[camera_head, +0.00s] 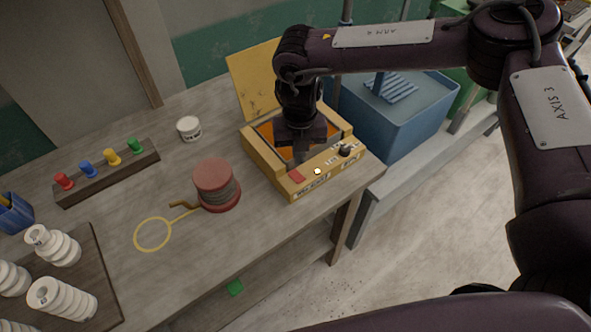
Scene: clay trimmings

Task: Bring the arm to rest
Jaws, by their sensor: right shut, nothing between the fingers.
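My right arm (400,48) reaches in from the right and bends down at its wrist. My right gripper (299,158) points down over the open yellow box (262,165), near its front edge. Its fingers are shut with nothing between them. The tips are partly dark against the box, so I cannot tell whether they touch it. The box's lid (255,78) stands raised at the back. My left gripper is not in view.
A red spool (216,180) stands left of the box, near a yellow ring mark (153,234). A rack of coloured pegs (108,174), a white jar (189,128) and white ribbed pieces (62,299) are further left. A blue bin (400,115) stands right of the table.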

